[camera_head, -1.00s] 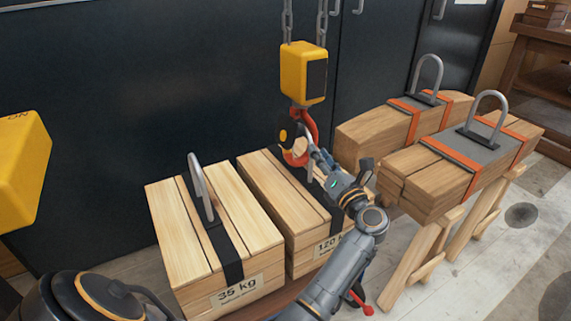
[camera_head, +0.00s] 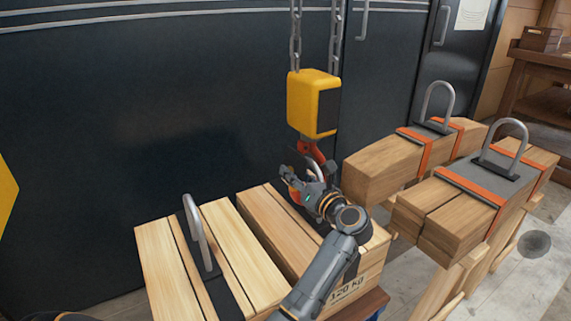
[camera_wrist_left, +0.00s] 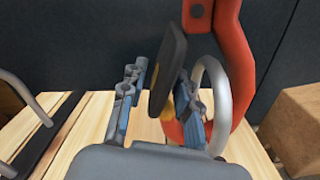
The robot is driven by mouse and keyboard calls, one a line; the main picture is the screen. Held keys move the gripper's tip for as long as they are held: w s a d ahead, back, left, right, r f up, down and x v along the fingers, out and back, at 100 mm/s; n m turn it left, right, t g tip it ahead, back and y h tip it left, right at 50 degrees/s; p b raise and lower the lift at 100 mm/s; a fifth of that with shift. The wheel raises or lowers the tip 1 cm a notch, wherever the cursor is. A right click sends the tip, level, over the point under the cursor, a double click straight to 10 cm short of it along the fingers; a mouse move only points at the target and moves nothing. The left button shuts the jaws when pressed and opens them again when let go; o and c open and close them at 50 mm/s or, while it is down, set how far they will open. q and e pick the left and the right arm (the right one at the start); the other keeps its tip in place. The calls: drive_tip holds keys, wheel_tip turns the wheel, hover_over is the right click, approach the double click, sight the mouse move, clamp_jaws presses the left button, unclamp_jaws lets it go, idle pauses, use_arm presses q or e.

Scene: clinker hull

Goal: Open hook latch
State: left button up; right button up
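The red hook (camera_head: 311,152) hangs under the yellow hoist block (camera_head: 314,103) above the 120 kg crate. In the left wrist view the hook (camera_wrist_left: 236,75) curves through a grey metal loop (camera_wrist_left: 214,75). Its latch (camera_wrist_left: 168,68) is a dark plate with a yellow part low on it. My left gripper (camera_head: 293,182) is at the hook and covers much of it in the head view. In the wrist view the left gripper (camera_wrist_left: 158,108) is open, with the latch between its fingers, nearer the right finger. Contact cannot be told. My right gripper is not in view.
The 120 kg crate (camera_head: 262,224) stands below the hook. A 35 kg crate (camera_head: 160,255) with an upright handle is to its left. Strapped timber bundles (camera_head: 430,215) with loops stand at the right. Dark cabinets (camera_head: 130,140) close off the back. Chains (camera_head: 296,35) run up from the block.

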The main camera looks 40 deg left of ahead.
use_arm(q)
drive_tip(key=shift+w+a, duration=0.25)
drive_tip(key=shift+a, duration=0.4)
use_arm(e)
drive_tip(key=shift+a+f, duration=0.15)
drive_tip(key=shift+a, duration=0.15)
use_arm(q)
clamp_jaws()
drive_tip(key=shift+r, duration=0.1)
